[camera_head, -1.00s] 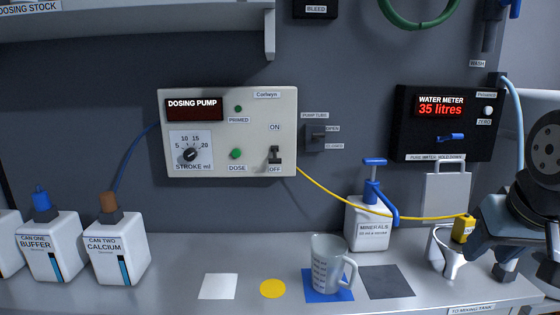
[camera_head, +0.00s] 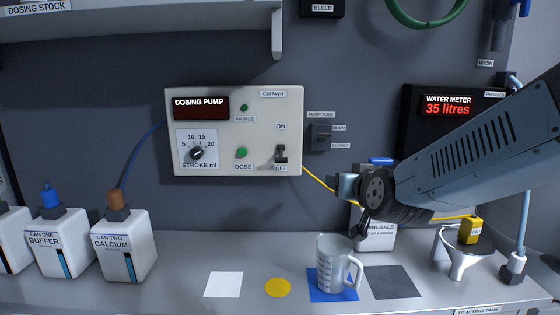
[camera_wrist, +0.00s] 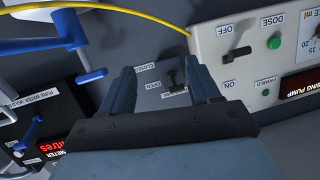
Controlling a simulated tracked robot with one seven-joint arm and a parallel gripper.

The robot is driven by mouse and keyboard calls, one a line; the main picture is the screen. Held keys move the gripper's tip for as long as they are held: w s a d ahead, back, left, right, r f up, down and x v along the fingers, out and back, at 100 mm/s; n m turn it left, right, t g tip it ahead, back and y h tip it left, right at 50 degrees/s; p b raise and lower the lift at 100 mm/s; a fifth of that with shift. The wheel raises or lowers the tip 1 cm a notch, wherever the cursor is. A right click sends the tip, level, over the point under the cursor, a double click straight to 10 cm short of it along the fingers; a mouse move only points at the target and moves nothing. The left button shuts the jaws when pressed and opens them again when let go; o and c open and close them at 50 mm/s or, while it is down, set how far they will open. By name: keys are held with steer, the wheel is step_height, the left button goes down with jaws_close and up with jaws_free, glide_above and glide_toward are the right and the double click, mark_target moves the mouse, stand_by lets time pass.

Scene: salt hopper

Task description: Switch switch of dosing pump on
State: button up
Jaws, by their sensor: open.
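The lever appears nearer OFF. In the upside-down wrist view the same switch (camera_wrist: 238,53) shows right of my fingers. My gripper (camera_head: 346,188) is right of and below the pump box, apart from the switch. In the wrist view my gripper (camera_wrist: 163,78) is open and empty, with a dark pump tube lever showing between its fingers.
The pump tube lever (camera_head: 321,136) is on the wall right of the pump. A yellow hose (camera_head: 317,181) runs rightward behind my arm. A clear jug (camera_head: 332,262) stands on a blue square below; the minerals bottle (camera_head: 377,238) is partly hidden by my gripper.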

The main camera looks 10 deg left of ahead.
steer(key=a+f+t, duration=0.1)
steer(key=a+t, duration=0.2)
steer(key=a, duration=0.5)
steer(key=t, duration=0.5)
glide_toward(281, 162)
steer(key=x, duration=1.1)
steer(key=shift+s, duration=0.1)
steer(key=shift+c, duration=0.3)
